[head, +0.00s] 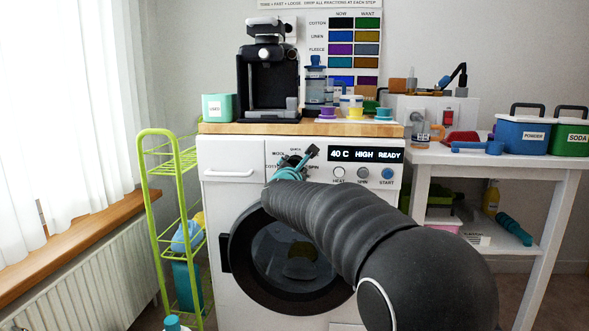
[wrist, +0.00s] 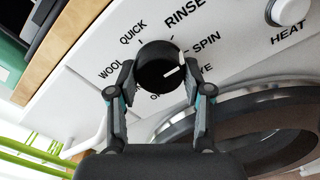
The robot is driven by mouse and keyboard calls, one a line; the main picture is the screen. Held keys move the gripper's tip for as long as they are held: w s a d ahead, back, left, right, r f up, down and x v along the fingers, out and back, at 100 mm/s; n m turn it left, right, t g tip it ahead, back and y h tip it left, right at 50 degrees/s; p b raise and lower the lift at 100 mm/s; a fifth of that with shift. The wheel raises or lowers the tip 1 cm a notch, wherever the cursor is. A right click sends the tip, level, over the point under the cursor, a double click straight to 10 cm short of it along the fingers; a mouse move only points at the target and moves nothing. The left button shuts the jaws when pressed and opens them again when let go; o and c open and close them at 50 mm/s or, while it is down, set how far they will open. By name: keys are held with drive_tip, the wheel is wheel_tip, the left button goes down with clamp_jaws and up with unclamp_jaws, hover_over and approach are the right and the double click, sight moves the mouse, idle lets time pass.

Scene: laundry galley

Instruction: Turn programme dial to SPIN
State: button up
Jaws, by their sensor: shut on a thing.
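The programme dial (wrist: 160,64) is a round black knob on the white washing machine (head: 232,190). My gripper (wrist: 162,82) is shut on the dial, one finger on each side. In the head view my gripper (head: 290,170) is at the panel, largely covering the dial.
The display (head: 365,155) reads "40 C HIGH READY", above HEAT, SPIN and START buttons. The round door (head: 245,255) is below the dial, partly behind my arm. A green rack (head: 152,190) stands left; a white table (head: 500,158) with tubs stands right. Several items stand on the wooden top.

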drive_tip(key=shift+m, duration=0.7)
drive_tip(key=o, duration=1.1)
drive_tip(key=shift+o, duration=0.2)
drive_tip(key=shift+s, duration=0.15)
drive_tip(key=s, duration=1.1)
drive_tip(key=shift+s+a, duration=0.25)
drive_tip(key=shift+s, duration=0.1)
